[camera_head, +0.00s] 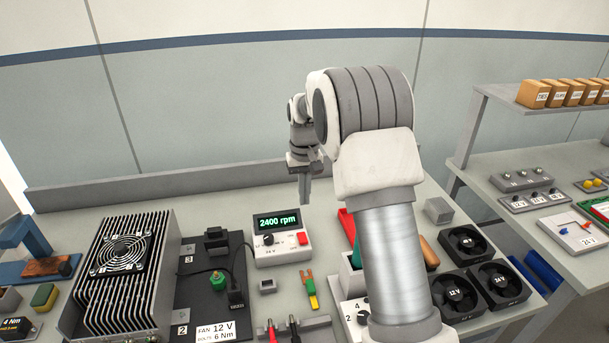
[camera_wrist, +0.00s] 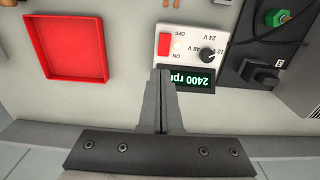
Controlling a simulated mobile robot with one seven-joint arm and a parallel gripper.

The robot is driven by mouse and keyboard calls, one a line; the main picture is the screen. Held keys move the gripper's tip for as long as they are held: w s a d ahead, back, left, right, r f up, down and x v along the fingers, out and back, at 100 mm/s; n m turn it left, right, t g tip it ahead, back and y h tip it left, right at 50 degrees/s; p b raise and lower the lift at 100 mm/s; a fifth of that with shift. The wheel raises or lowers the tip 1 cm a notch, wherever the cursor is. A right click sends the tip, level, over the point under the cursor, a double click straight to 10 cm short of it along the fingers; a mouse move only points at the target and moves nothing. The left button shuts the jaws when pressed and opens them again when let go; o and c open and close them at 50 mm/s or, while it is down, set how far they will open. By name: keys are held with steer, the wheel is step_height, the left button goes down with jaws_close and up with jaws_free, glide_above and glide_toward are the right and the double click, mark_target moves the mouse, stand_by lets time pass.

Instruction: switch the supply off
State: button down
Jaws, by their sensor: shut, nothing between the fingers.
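The supply (camera_head: 282,248) is a white box with a black display lit green, reading 2400 rpm. It has a black knob (camera_head: 267,239) and a red switch (camera_head: 302,238). In the wrist view the supply (camera_wrist: 190,65) appears upside down, with the red switch (camera_wrist: 164,44) beside OFF and ON marks and the knob (camera_wrist: 207,54) beside voltage marks. Which way the switch is tipped cannot be made out. My gripper (camera_head: 305,203) is shut and empty, pointing down behind and above the supply. In the wrist view the fingertips (camera_wrist: 161,73) overlap the supply's display edge, close to the switch.
A finned heatsink with a fan (camera_head: 122,253) and a black board (camera_head: 205,285) with plugs stand left of the supply. A red tray (camera_wrist: 75,47) lies beside it. Black fans (camera_head: 463,245) sit at right. Bare table shows behind the supply.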

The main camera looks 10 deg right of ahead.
step_height(320, 180, up, 7)
steer(key=shift+f, duration=0.15)
stand_by(0.4)
